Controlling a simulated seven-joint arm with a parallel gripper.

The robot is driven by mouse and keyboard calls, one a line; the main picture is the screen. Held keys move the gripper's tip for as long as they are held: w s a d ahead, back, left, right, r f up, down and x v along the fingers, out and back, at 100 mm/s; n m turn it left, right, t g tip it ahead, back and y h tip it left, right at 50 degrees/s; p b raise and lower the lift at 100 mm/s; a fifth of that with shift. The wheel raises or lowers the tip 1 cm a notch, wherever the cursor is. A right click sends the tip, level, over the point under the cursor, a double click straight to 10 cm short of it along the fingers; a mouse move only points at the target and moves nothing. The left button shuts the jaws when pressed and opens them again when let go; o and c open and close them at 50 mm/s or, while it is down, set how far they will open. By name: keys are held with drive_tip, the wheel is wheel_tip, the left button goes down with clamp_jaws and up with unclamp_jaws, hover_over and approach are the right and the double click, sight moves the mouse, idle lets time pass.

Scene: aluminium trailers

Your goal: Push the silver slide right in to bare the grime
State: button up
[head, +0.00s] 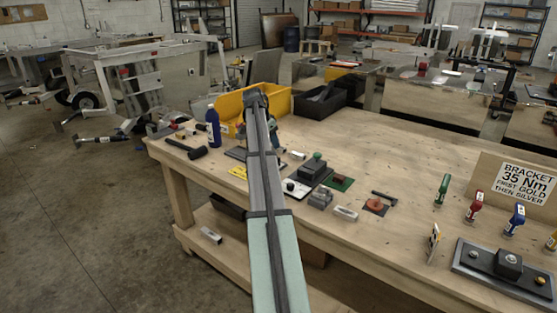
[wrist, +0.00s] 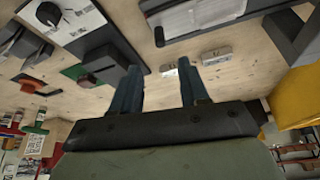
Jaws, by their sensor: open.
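In the wrist view a flat silver slide (wrist: 200,15) lies in a dark frame at the top edge, partly cut off by the picture. I see no grime on it. In the head view the dark frame (head: 238,153) shows on the bench beside my arm, which hides much of it. My gripper (wrist: 158,72) is open and empty, its two blue fingers apart and pointing towards the bench. The slide lies beyond the fingertips, with a visible gap.
A black panel with a white plate and knob (wrist: 72,18) lies left of the slide. Two small light blocks (wrist: 215,56) lie near the fingertips. A yellow bin (head: 270,98), blue bottle (head: 213,127) and black mallet (head: 186,149) stand or lie around. Bare wood separates them.

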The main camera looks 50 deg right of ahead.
drive_tip(key=x, duration=1)
drive_tip(key=shift+w+d+f, duration=0.1)
drive_tip(key=shift+d+f, duration=0.05)
drive_tip(key=shift+f, duration=0.2)
clamp_jaws()
